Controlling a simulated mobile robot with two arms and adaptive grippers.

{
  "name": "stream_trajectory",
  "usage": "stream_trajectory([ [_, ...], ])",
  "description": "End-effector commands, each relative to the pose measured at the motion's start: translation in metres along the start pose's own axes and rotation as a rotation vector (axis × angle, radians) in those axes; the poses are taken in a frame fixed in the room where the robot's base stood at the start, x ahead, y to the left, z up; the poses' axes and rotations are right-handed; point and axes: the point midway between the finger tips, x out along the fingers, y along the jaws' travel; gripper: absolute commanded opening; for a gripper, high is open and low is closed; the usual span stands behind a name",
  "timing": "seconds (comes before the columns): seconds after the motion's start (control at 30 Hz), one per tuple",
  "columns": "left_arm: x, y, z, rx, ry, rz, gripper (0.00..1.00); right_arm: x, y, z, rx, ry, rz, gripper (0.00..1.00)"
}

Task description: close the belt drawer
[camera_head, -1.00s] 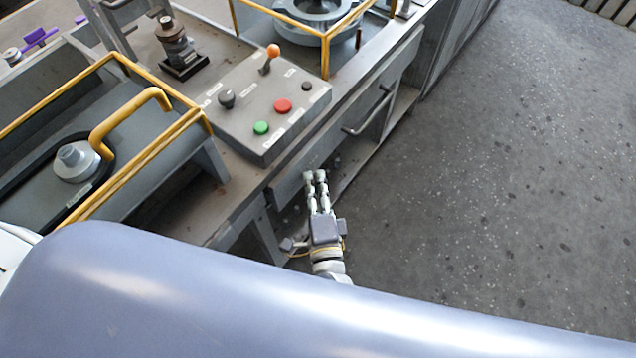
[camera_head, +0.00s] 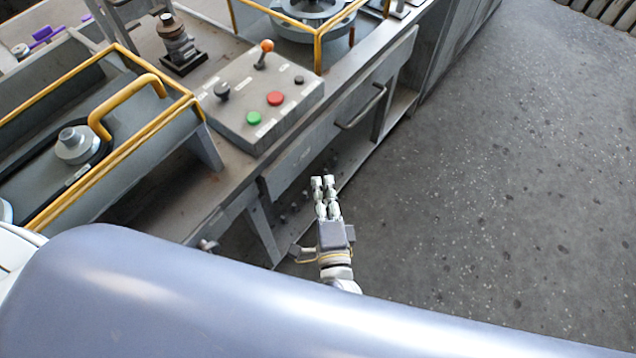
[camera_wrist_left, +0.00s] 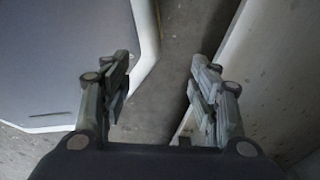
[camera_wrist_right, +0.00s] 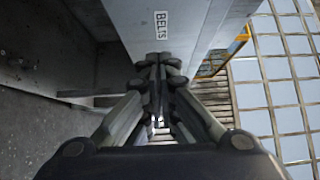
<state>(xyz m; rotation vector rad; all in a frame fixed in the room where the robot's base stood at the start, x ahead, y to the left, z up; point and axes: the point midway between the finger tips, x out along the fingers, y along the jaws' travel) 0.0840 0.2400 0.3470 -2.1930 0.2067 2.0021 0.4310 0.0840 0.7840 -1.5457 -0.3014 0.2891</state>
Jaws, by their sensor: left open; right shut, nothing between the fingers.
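The belt drawer (camera_wrist_right: 185,25) is a grey panel marked BELTS in the right wrist view, at the top middle. In the head view a grey drawer front (camera_head: 318,147) with a small label and a bar handle (camera_head: 362,108) runs under the bench top. How far it stands out is hard to tell. My right gripper (camera_head: 322,181) is shut and empty, just outside the bench front near its near end. In the right wrist view its fingertips (camera_wrist_right: 160,62) overlap the panel's lower end; contact cannot be told. My left gripper (camera_wrist_left: 162,75) is open and empty in the left wrist view.
A control box (camera_head: 262,110) with buttons and an orange-tipped lever stands on the bench top. Yellow guard rails (camera_head: 150,130) frame a recess at left. Open floor (camera_head: 480,220) lies to the right. A pale panel (camera_wrist_left: 275,75) stands close beside my left gripper.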

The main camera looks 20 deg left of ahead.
Motion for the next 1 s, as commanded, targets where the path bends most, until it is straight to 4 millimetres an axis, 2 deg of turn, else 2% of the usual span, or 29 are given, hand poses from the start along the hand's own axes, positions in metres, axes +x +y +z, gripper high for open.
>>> stream_trajectory([
  [0.1, 0.003, 0.015, 0.005, -0.003, -0.006, 0.018, 0.55, -0.022, 0.003, 0.001, 0.001, -0.002, 0.005, 0.00],
  [0.2, 0.005, 0.019, 0.004, -0.002, -0.005, 0.022, 0.55, -0.040, 0.003, 0.001, 0.001, -0.003, 0.005, 0.00],
  [0.4, 0.011, 0.002, -0.007, 0.003, 0.009, 0.002, 0.55, -0.074, 0.003, 0.001, 0.000, -0.002, 0.005, 0.00],
  [0.5, 0.012, -0.001, -0.009, 0.002, 0.014, -0.002, 0.55, -0.085, 0.002, 0.001, 0.000, -0.002, 0.004, 0.00],
  [0.87, 0.012, 0.003, -0.004, 0.000, 0.008, 0.003, 0.55, -0.092, 0.004, 0.000, -0.007, -0.003, 0.007, 0.00],
  [0.97, 0.012, 0.005, -0.004, -0.001, 0.007, 0.006, 0.55, -0.093, 0.026, -0.001, -0.075, -0.023, 0.048, 0.00],
  [1.0, 0.012, 0.007, -0.004, -0.001, 0.006, 0.008, 0.55, -0.095, 0.043, -0.002, -0.123, -0.039, 0.080, 0.00],
])
